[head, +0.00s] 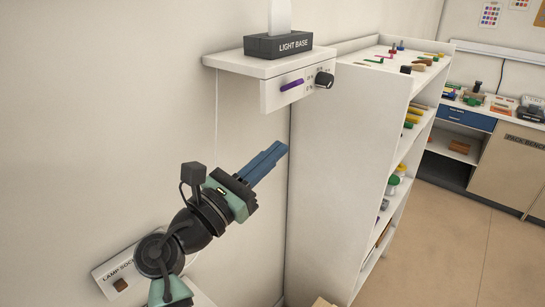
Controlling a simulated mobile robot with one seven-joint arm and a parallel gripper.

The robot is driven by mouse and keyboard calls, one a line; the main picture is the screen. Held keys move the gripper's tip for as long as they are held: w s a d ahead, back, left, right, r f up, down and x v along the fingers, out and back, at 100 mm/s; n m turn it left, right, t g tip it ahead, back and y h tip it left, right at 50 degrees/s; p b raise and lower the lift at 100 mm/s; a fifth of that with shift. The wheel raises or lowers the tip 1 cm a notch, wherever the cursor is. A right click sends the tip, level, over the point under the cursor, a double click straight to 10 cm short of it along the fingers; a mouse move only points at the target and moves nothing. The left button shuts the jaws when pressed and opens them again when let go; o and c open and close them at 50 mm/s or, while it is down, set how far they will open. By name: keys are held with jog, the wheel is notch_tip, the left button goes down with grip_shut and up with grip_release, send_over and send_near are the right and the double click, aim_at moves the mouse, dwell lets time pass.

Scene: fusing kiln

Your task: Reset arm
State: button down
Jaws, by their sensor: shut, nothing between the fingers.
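My gripper (277,151) is at the end of my arm, which rises from the lower left of the head view. Its blue fingers are together, with nothing between them, and point up and to the right. It is in the air in front of the wall, below the white wall shelf (240,65) and left of the tall shelf unit (335,175). It appears apart from both.
The wall shelf holds a dark block marked LIGHT BASE (280,45) and has a black knob (324,80) and a purple bar (292,85) on its front. A LAMP SOCKET panel (108,277) is at lower left. Open floor (455,255) lies right, before the pack bench (517,165).

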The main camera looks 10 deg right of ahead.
jog(key=s+a+r+m+t+y+b, duration=0.1)
jog(key=a+r+m+t+y, duration=0.2)
jog(key=r+m, duration=0.35)
jog(key=s+r+m+t+y, duration=0.2)
jog(key=r+m+t+y, duration=0.25)
jog(key=m, duration=0.35)
jog(key=s+a+r+m+t+y, duration=0.3)
jog(key=s+r+m+y, duration=0.1)
jog(key=s+r, duration=0.3)
jog(key=s+a+r+m+t+y+b, duration=0.1)
jog(key=s+a+r+m+t+y, duration=0.2)
jog(key=s+r, duration=0.5)
jog(key=shift+s+a+r+m+t+y, duration=0.35)
jog(key=shift+m+t+y, duration=0.3)
jog(key=shift+m+y, duration=0.5)
jog(key=shift+d+f, duration=0.1)
